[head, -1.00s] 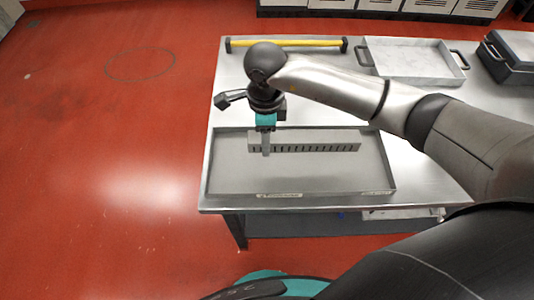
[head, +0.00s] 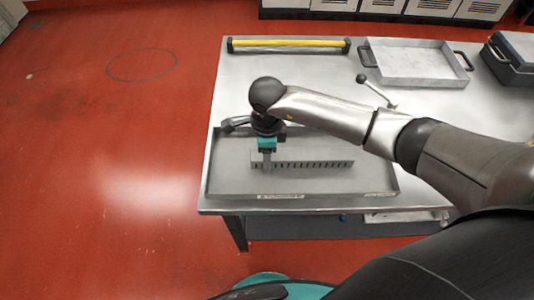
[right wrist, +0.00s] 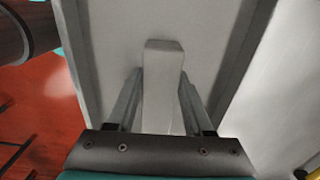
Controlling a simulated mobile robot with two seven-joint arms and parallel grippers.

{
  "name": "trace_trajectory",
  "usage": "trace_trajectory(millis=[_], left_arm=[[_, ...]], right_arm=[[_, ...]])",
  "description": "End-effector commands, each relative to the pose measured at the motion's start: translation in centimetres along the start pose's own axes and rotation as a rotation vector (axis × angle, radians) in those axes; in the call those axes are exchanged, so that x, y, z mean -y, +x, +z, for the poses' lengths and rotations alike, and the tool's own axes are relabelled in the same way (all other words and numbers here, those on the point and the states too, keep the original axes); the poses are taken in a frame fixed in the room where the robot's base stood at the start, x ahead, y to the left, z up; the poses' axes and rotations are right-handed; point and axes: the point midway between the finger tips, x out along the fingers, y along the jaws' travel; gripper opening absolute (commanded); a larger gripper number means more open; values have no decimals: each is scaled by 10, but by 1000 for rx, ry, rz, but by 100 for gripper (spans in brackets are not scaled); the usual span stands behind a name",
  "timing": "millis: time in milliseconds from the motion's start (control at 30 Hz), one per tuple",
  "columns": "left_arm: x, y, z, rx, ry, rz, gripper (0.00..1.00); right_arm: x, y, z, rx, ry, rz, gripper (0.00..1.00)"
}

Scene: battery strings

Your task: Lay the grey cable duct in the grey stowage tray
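The grey cable duct (head: 305,164), a long slotted strip, lies lengthwise inside the outline of the grey stowage tray (head: 350,192) near the table's front left. Whether it rests on the tray floor or is just above it I cannot tell. My right gripper (head: 267,165) points down at the duct's left part. In the right wrist view the duct (right wrist: 163,90) runs between the two fingers, whose tips close in against its sides. The tray floor (right wrist: 115,40) shows behind it. My left gripper is not in view.
A yellow and black bar (head: 290,46) lies at the table's back left. A second tray (head: 415,62) with handles stands behind, and a dark case (head: 510,58) is at the back right. A small lever (head: 376,90) stands behind my right arm.

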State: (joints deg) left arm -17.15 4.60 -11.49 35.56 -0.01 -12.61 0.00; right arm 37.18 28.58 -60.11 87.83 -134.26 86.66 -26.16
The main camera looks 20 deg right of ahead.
Motion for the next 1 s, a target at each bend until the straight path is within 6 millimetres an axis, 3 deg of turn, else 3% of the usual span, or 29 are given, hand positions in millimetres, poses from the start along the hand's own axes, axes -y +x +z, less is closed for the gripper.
trace_trajectory(millis=[33, 233, 567, 667, 1000], left_arm=[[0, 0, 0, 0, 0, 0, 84], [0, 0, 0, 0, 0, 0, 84], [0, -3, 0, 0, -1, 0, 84], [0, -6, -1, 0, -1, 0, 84], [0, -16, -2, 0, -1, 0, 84]], right_arm=[[0, 0, 0, 0, 0, 0, 57], [0, -1, 0, 0, 1, 0, 80], [0, -4, 0, 0, 1, 0, 80], [2, -17, 0, 2, 0, -4, 80], [2, -90, 0, 1, 0, -5, 80]])
